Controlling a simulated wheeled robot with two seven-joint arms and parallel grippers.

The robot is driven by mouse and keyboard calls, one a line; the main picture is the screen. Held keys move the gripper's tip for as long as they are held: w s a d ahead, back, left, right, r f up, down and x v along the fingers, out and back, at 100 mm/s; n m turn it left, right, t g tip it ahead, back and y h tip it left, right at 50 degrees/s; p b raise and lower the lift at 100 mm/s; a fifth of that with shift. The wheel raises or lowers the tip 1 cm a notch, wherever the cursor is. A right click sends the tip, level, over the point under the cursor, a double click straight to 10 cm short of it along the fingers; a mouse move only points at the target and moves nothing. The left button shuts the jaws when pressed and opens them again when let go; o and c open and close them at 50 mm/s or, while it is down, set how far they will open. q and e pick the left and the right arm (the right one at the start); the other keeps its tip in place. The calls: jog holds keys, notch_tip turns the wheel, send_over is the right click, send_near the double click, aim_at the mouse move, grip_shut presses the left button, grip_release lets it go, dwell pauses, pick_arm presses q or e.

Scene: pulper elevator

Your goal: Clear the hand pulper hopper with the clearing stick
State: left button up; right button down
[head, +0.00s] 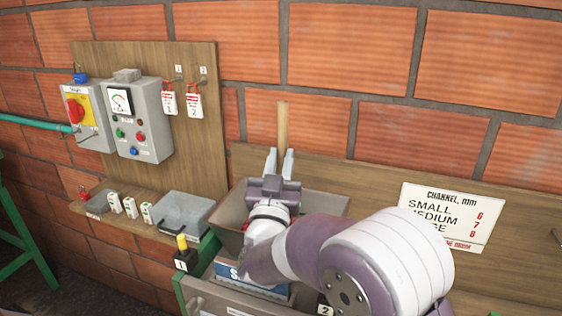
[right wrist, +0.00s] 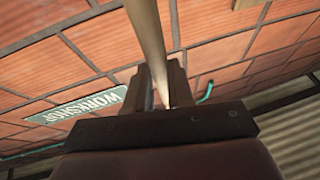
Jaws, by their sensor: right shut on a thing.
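A pale wooden clearing stick (head: 282,125) stands nearly upright above the hopper in the head view. My right gripper (head: 280,165) is shut on the stick, which passes between its fingers. The stick also shows between the fingers in the right wrist view (right wrist: 148,35). The open grey-brown hopper (head: 322,203) lies below and around my gripper. My right arm hides much of the hopper and its inside. I cannot tell whether the lower end of the stick is inside it. My left gripper is not in view.
A wooden board on the brick wall carries a grey control box (head: 139,118), a red-and-yellow switch (head: 78,110) and two hanging tags (head: 194,105). A shelf below holds a grey tray (head: 183,214) and small white blocks. A channel sign (head: 446,216) is at the right.

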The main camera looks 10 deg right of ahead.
jog(key=shift+w+y+p, duration=0.15)
jog(key=shift+y+p, duration=0.15)
jog(key=shift+p, duration=0.15)
notch_tip(320, 180, up, 14)
jog(key=p, duration=0.7)
jog(key=shift+p, duration=0.4)
jog(key=s+a+b, duration=0.2)
jog(key=s+a, duration=0.2)
jog(key=s, duration=1)
jog(key=shift+w+f, duration=0.1)
jog(key=s+a, duration=0.3)
jog(key=s, duration=1)
jog(key=shift+s+a, duration=0.25)
jog(key=shift+a, duration=0.15)
